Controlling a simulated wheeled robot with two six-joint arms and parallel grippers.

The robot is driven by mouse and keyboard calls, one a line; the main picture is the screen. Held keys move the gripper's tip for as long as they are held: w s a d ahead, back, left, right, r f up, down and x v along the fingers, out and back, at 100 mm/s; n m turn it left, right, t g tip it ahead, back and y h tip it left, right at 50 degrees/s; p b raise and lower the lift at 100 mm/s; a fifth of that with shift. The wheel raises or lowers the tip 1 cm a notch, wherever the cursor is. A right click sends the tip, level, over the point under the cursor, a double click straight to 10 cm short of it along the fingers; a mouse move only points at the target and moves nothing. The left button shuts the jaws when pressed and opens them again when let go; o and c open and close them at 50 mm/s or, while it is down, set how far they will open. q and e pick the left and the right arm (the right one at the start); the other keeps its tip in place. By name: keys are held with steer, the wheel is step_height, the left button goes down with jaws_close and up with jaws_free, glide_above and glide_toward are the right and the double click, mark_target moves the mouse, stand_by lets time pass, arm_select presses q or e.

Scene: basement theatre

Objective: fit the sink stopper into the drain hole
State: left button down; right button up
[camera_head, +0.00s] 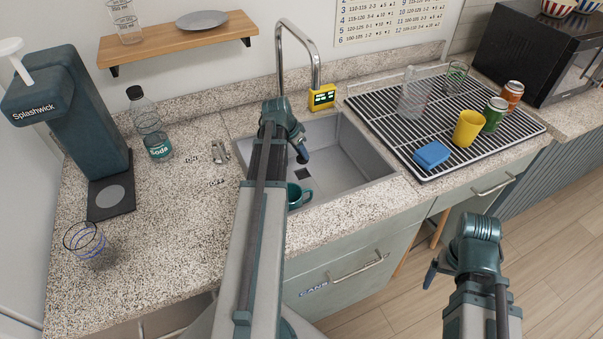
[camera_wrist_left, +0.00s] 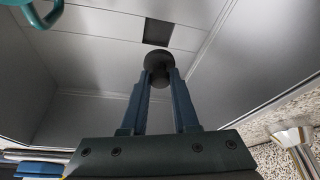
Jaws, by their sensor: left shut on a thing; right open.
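The sink (camera_head: 345,158) is a grey basin set in the speckled counter. A dark square drain hole (camera_head: 303,174) is in its floor and also shows in the left wrist view (camera_wrist_left: 157,32). My left gripper (camera_head: 303,156) reaches into the sink above the drain. In the wrist view it is shut on the sink stopper (camera_wrist_left: 159,62), a dark round piece held between the fingertips. I cannot make out the stopper in the head view. My right gripper (camera_head: 431,274) is open and empty, in front of the counter.
A teal mug (camera_head: 297,196) stands in the sink's near left part. The tall faucet (camera_head: 316,62) rises behind the basin, with a yellow device (camera_head: 322,97) beside it. A drying rack (camera_head: 470,150) with a blue sponge (camera_head: 432,155), cup, bottle and cans lies to the right.

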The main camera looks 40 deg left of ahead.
mark_target(299, 163)
arm_select(q)
steer(key=shift+f+b, duration=3.15)
steer(key=shift+f, duration=0.65)
steer(key=shift+r, duration=0.15)
steer(key=c, duration=0.7)
jaws_free()
steer(key=p+v, duration=1.1)
steer(key=v, duration=0.1)
steer(key=shift+a+r, duration=0.1)
